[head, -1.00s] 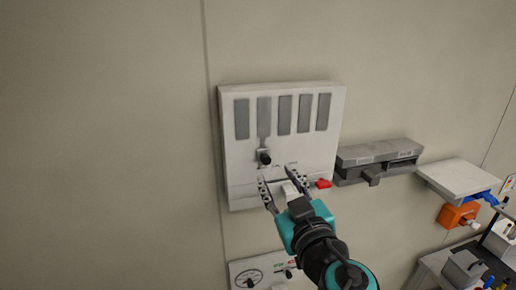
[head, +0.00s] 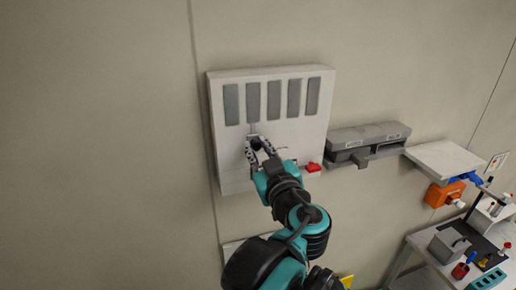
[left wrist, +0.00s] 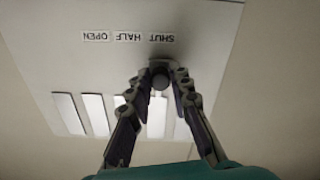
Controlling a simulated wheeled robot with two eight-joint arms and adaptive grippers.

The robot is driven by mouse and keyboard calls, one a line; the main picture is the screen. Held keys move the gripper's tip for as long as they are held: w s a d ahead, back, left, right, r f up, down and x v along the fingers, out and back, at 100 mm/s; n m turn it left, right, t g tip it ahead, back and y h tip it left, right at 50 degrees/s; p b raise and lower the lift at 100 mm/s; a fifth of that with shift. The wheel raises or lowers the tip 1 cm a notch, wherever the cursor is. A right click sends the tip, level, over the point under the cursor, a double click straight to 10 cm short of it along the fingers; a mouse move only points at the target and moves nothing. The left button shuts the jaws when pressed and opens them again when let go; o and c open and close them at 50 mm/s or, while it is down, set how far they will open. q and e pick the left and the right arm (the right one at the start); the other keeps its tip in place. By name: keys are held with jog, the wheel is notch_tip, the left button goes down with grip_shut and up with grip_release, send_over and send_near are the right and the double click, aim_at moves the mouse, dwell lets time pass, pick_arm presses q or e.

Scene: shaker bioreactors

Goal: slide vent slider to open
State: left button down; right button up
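A white vent panel (head: 228,155) with several grey slots (head: 274,98) hangs on the wall. In the left wrist view, the dark round knob of the vent slider (left wrist: 160,79) is at the SHUT end of a row of labels (left wrist: 128,38) reading SHUT, HALF and OPEN, upside down there. My left gripper (head: 257,146) is at the panel and hides most of the knob in the head view. In the left wrist view, its fingers (left wrist: 160,84) are apart, one on each side of the knob; contact cannot be told. My right gripper is not in view.
A red piece (head: 312,167) sits at the panel's lower right edge. A grey wall unit (head: 367,140) and a white shelf (head: 446,158) are further right. An orange device (head: 443,194) hangs below the shelf. A bench with equipment stands at lower right. The wall left of the panel is bare.

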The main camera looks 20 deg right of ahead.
aim_at(285, 135)
pick_arm(q)
jog(key=d+b, duration=0.1)
jog(key=d, duration=0.7)
jog(key=shift+w+d, duration=0.1)
jog(key=shift+d, duration=0.2)
jog(key=shift+a, duration=0.25)
jog(key=c, duration=1.4)
grip_release()
jog(key=shift+d, duration=0.2)
jog(key=shift+o, duration=0.2)
jog(key=shift+d, duration=0.1)
jog(key=shift+s, duration=0.45)
jog(key=s, duration=1.1)
jog(key=shift+d, duration=0.25)
